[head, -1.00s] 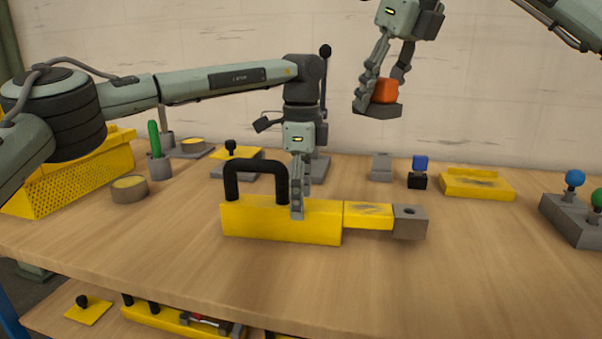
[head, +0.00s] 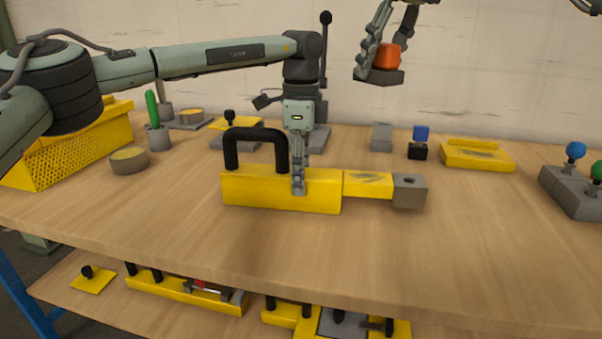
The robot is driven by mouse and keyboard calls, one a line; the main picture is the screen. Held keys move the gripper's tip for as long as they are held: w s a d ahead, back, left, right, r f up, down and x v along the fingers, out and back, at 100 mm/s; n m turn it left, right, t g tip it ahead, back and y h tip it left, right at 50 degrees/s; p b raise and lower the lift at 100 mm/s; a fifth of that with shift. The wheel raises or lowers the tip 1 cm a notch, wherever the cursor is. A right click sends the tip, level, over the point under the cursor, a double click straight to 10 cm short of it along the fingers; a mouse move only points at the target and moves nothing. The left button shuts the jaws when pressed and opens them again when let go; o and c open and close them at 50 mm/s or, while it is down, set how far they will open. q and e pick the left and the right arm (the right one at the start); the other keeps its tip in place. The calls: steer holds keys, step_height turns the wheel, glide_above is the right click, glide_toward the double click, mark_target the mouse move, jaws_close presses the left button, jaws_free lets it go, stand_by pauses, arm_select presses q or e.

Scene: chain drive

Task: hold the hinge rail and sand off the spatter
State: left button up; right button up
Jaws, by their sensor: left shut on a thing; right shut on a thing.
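The hinge rail (head: 260,193) is a yellow bar with a black handle, lying on the wooden table. Its narrower right part carries a dark smudged patch of spatter (head: 370,178) and ends in a grey block (head: 409,191). My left gripper (head: 298,186) is shut on the rail, just right of the handle. My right gripper (head: 381,64) is at the top, shut on an orange-topped grey sanding block (head: 387,58). It holds the block in the air, above and apart from the rail. The upper part of the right arm is cut off by the frame.
A blue-topped black item (head: 419,142) and a yellow tray (head: 477,155) stand behind at right. A grey box with coloured knobs (head: 575,190) is at the right edge. Round tins and a yellow perforated bin (head: 70,155) are at left. The table front is clear.

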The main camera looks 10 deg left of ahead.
arm_select(q)
jaws_close()
